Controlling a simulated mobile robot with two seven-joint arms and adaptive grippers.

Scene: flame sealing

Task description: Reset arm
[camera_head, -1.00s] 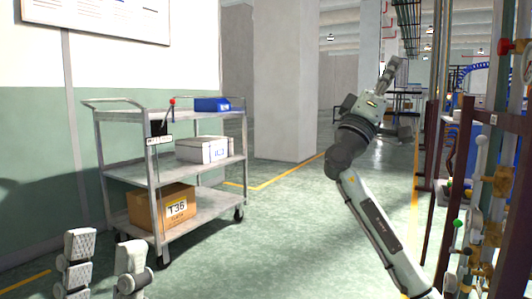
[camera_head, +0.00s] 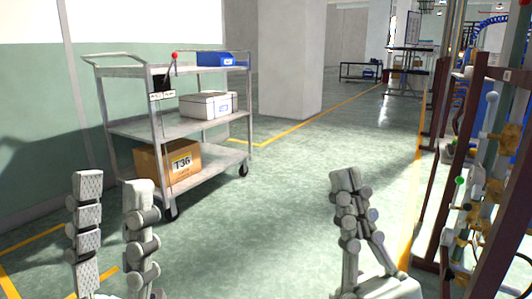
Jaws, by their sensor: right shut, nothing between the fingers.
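My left gripper (camera_head: 114,185) is at the bottom left of the head view, in front of the cart. Its two fingers point up and stand apart, with nothing seen between them. My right gripper (camera_head: 346,180) is at the bottom, right of the middle. Its fingers point up and meet near the tips, shut and empty. Both grippers are over open floor and clear of other things.
A grey three-shelf cart (camera_head: 140,124) stands at the left wall. It carries a blue bin (camera_head: 215,59), a white box (camera_head: 207,105) and a cardboard box (camera_head: 165,162). A rack with pipes and valves (camera_head: 490,170) stands close on the right. The middle floor is clear.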

